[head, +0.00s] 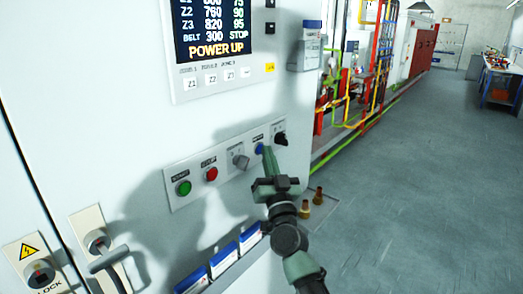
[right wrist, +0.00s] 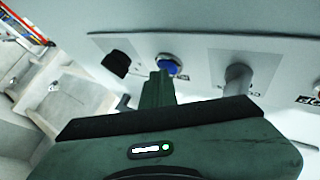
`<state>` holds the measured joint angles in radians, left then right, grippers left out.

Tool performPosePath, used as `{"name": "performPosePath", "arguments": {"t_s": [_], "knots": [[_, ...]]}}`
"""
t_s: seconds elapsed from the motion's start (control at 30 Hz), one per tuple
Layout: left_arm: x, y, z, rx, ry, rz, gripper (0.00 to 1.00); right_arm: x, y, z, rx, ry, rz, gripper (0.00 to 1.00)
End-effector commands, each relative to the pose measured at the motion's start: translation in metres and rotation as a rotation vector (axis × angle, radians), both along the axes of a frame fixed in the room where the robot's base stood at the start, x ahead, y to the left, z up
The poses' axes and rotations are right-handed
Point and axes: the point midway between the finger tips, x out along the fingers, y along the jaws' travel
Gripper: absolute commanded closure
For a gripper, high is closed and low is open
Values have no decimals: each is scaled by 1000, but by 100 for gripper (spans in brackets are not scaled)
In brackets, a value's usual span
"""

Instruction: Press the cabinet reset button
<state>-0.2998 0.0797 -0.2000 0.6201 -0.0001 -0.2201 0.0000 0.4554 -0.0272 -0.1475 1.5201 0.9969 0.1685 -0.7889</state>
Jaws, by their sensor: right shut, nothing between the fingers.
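The blue reset button (head: 260,149) sits on the cabinet's control strip, between a grey selector knob and a black knob. It also shows in the right wrist view (right wrist: 170,65), just past my fingertips. My right gripper (head: 268,152) is shut and empty, its fingertips at the blue button's right edge in the head view. In the right wrist view the shut fingers (right wrist: 160,76) overlap the button's lower left part. I cannot tell whether they touch it. My left gripper is not in view.
The strip also holds a green button (head: 183,187), a red button (head: 211,173), a grey knob (head: 240,161) and a black knob (head: 280,138). Above is a display panel (head: 212,28) reading POWER UP. A door handle (head: 106,260) juts out lower left. Open floor (head: 420,180) lies right.

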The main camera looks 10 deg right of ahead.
Motion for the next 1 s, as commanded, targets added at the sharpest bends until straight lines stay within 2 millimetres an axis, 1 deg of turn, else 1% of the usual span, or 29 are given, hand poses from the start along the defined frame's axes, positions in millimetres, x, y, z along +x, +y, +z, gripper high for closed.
{"name": "performPosePath", "arguments": {"t_s": [0.53, 0.8, 1.0], "knots": [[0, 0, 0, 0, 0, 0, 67, 1, 2, 0, -1, 1, 1, 100], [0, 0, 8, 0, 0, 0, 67, -9, -6, 0, -2, 2, 1, 100], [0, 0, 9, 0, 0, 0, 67, -12, -9, 0, 0, 0, 1, 100]]}}
